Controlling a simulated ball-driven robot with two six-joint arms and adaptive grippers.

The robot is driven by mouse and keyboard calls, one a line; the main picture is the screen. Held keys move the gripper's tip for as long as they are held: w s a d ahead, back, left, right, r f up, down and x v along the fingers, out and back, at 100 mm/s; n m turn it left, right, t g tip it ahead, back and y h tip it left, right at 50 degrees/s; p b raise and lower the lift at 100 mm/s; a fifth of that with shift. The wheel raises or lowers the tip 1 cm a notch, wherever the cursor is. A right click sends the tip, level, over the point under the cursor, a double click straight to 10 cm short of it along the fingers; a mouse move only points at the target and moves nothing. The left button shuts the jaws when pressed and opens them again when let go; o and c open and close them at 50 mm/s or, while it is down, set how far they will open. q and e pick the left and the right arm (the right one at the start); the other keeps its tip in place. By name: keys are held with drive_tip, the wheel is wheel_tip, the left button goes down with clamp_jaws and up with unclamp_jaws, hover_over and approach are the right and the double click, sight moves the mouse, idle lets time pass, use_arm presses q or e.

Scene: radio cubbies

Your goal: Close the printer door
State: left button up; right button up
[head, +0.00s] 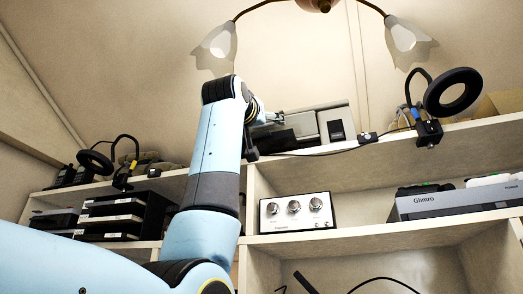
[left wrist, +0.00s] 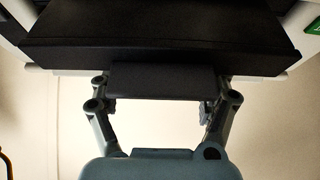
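The printer (head: 318,123) is a grey and white machine on the top shelf, just right of my left wrist in the head view. My left gripper (head: 264,119) is at its left side, partly hidden by my arm. In the left wrist view, a wide dark panel (left wrist: 150,25), seemingly the printer door, fills the top, with pale edges beside it. My left gripper (left wrist: 160,100) is open there, its fingers apart on either side of a smaller dark piece (left wrist: 160,78) below the panel. I cannot tell whether they touch it. My right gripper is not in view.
A black ring lamp (head: 453,92) stands on the top shelf at right, and a cable runs along that shelf. Black stacked trays (head: 118,216) are at left. A lamp with glass shades (head: 218,47) hangs above.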

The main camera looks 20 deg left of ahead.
use_arm(q)
drive_tip(key=c, duration=1.1)
drive_tip(key=shift+c, duration=0.2)
drive_tip(key=shift+r, duration=0.15)
drive_tip(key=r+g, duration=0.1)
drive_tip(key=g, duration=0.2)
drive_tip(key=shift+w+r, duration=0.3)
drive_tip(key=shift+r, duration=0.1)
drive_tip(key=shift+w+r+g, duration=0.35)
drive_tip(key=shift+r+g, duration=0.05)
drive_tip(key=shift+g, duration=0.55)
drive_tip(key=shift+w+r+g, duration=0.35)
drive_tip(key=shift+g, duration=0.6)
drive_tip(key=o, duration=1.2)
drive_tip(key=shift+w, duration=0.1)
drive_tip(key=v, duration=1.2)
